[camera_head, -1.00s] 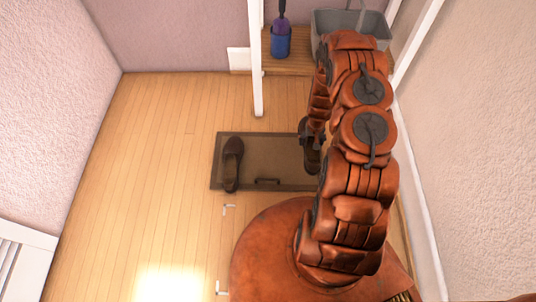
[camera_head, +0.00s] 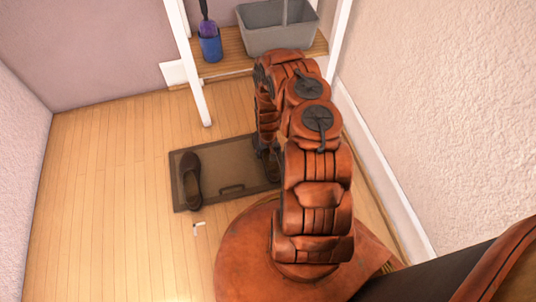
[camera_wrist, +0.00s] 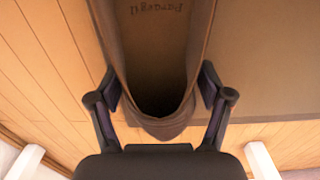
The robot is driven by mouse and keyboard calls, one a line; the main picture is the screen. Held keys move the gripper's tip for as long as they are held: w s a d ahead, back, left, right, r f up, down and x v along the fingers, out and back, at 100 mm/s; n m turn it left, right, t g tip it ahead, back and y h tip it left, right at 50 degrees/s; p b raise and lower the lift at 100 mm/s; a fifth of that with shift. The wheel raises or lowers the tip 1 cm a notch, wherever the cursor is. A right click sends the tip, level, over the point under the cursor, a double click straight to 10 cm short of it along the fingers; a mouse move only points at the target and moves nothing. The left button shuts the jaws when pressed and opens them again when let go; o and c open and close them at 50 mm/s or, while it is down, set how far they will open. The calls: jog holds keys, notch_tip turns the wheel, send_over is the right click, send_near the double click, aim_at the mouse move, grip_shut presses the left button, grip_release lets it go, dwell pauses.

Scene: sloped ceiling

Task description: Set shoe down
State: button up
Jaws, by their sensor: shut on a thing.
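A dark brown shoe (camera_head: 272,165) is in my gripper (camera_head: 267,148), over the right end of a flat brown shoe tray (camera_head: 228,172). In the wrist view my gripper (camera_wrist: 161,92) has one finger on each side of the shoe's heel (camera_wrist: 163,126), with the insole lettering visible above. Whether the sole touches the tray cannot be told. A second dark brown shoe (camera_head: 193,182) lies on the left part of the tray. My arm hides part of the held shoe and the tray's right end.
Light wooden floor (camera_head: 105,190) is open to the left. A white post (camera_head: 195,75) stands behind the tray. Behind it, a wooden shelf (camera_head: 228,66) bears a grey bin (camera_head: 275,38) and a blue holder (camera_head: 210,46). A wall (camera_head: 430,120) closes the right side.

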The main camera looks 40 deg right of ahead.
jog(key=shift+f, duration=0.15)
jog(key=o, duration=1.4)
